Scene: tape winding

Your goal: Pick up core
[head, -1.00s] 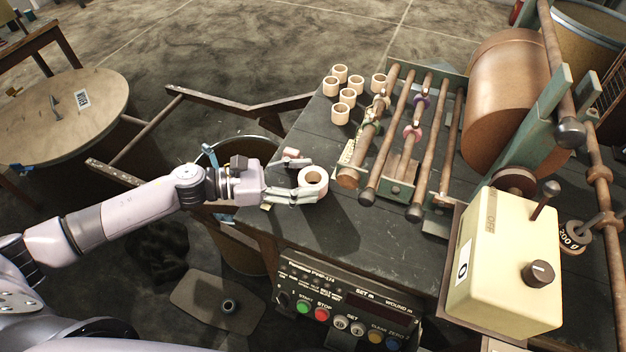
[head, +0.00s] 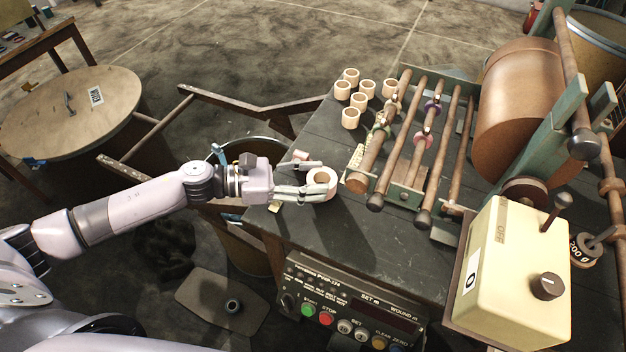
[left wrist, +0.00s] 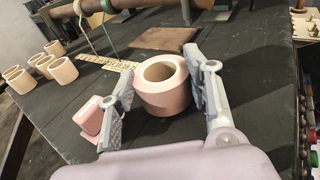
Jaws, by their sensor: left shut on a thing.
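A thick pale pink ring with a tan inner face, the core (head: 330,187), is at the near left part of the dark bench. My left gripper (head: 320,182) has one finger on each side of it and is shut on it. In the left wrist view the core (left wrist: 165,104) sits upright, hole facing up, between the fingers (left wrist: 160,72). It appears to be at bench level; its underside is hard to see. My right gripper is not in view.
Several tan cores (head: 350,117) stand at the bench's far left. A small pink piece (left wrist: 97,115) lies just outside the left finger. The roller frame (head: 405,197) is close right of the held core. A control panel (head: 350,310) and yellow switch box (head: 510,270) are nearer.

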